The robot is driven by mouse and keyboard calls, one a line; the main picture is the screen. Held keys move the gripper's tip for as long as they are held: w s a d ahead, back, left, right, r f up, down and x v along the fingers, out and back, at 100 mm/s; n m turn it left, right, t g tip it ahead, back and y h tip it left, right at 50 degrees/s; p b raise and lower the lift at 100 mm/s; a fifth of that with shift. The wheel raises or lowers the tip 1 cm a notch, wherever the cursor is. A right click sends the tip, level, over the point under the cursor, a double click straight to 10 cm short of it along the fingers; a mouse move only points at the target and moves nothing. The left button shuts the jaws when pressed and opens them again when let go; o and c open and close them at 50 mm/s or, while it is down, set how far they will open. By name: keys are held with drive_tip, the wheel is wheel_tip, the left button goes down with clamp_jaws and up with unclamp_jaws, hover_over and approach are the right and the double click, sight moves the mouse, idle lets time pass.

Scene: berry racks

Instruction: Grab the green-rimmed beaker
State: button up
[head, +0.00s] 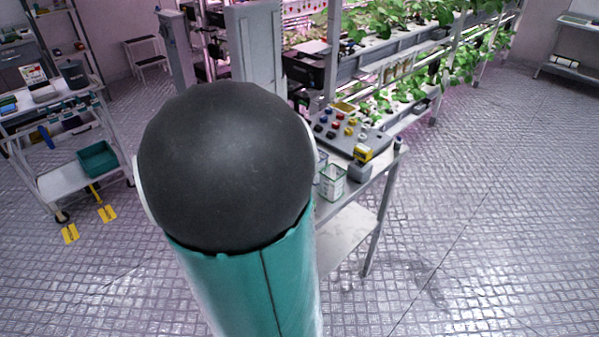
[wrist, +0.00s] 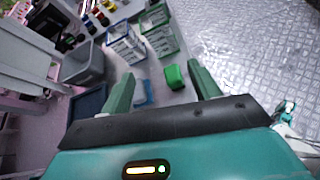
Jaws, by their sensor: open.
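The green-rimmed beaker (head: 332,186) is a clear, squarish container with markings, standing on the small table beyond my arm in the head view. In the wrist view a green-rimmed beaker (wrist: 159,35) stands upright at the top, past the fingertips. In the head view my arm hides the gripper.
A small green object (wrist: 174,78) and a blue object (wrist: 145,92) lie on the tabletop near the fingers. A grey bin (wrist: 84,65) and a dark blue tray (wrist: 86,103) are at left. Tiled floor is clear at right.

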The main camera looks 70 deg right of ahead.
drive_tip(key=d, duration=0.1)
drive_tip(key=s+d+n, duration=0.1)
drive_tip(key=s+d+f+n+h, duration=0.1)
drive_tip(key=shift+d+g, duration=0.3)
drive_tip(key=shift+d, duration=0.1)
drive_tip(key=x, duration=0.7)
drive_tip(key=shift+d, duration=0.1)
drive_tip(key=x, duration=0.6)
drive_tip(key=shift+r, duration=0.1)
drive_tip(key=c, duration=0.7)
drive_tip(key=shift+r, duration=0.15)
